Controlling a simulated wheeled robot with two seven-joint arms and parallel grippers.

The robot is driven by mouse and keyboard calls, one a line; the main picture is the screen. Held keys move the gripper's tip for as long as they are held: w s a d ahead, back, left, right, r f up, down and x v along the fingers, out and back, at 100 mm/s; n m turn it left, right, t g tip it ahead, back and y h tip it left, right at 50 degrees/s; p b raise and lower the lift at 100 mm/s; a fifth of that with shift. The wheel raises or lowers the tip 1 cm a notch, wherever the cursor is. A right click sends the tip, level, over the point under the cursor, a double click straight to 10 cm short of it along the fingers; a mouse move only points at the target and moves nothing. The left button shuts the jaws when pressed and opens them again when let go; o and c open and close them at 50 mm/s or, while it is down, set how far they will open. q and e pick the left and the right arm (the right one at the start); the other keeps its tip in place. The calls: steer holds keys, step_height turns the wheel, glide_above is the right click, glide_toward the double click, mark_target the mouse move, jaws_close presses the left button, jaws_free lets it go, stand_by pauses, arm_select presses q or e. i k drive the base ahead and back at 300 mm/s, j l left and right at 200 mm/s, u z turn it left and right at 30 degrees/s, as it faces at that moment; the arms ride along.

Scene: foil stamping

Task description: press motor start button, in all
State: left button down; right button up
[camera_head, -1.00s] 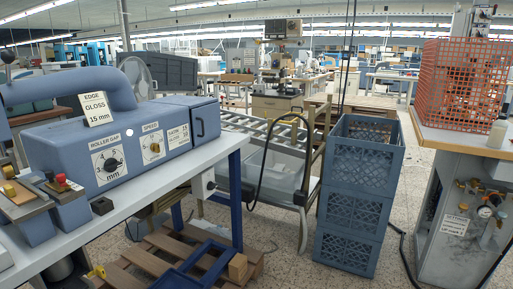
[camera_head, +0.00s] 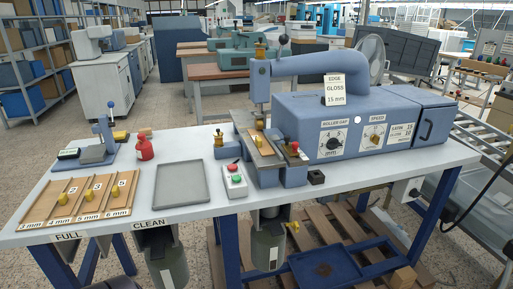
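A small white push-button box (camera_head: 236,188) sits on the white bench, just right of the grey tray. It has a red button (camera_head: 232,168) at the back and a green button (camera_head: 235,179) in front; any lettering is too small to read. The blue machine (camera_head: 300,108) stands right of it, with a roller gap dial (camera_head: 333,144), a speed dial (camera_head: 374,139) and an "EDGE GLOSS 15 mm" card (camera_head: 335,90). A separate red knob (camera_head: 294,146) is on the machine's front left. Neither of my grippers is in view.
The empty grey tray (camera_head: 206,182), a board with thickness slots (camera_head: 40,206), a red bottle (camera_head: 144,147) and a blue stand (camera_head: 107,140) are on the bench (camera_head: 190,226). Canisters (camera_head: 268,245) hang below the front edge. Space above the button box looks clear.

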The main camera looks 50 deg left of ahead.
mark_target(236, 178)
steer(key=k+u, duration=0.1)
steer(key=u, duration=1.45)
